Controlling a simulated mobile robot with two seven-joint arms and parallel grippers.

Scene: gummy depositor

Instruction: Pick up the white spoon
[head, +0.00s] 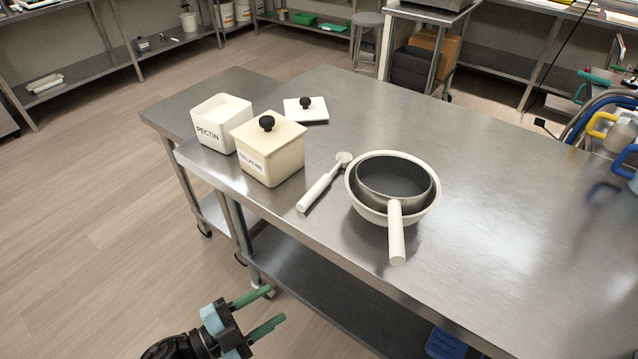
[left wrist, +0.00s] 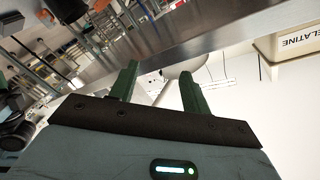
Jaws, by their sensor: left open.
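The white spoon (head: 320,187) lies on the steel table, between the gelatine box and the white bowl. Its thick handle points to the near edge and its small head to the back. My left gripper (head: 276,305) is open and empty, in front of the table's near edge and apart from the spoon. In the left wrist view the left gripper's two green fingers (left wrist: 160,80) are spread, with the table edge beyond them. A pale shape behind the fingers there is too unclear to name. My right gripper is not in view.
The white bowl (head: 434,201) holds a dark pan whose white handle (head: 396,235) sticks out to the front. The gelatine box (head: 268,160) and the open pectin box (head: 218,122) stand left of the spoon. A white lid (head: 312,115) lies behind. The table's right side is largely clear.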

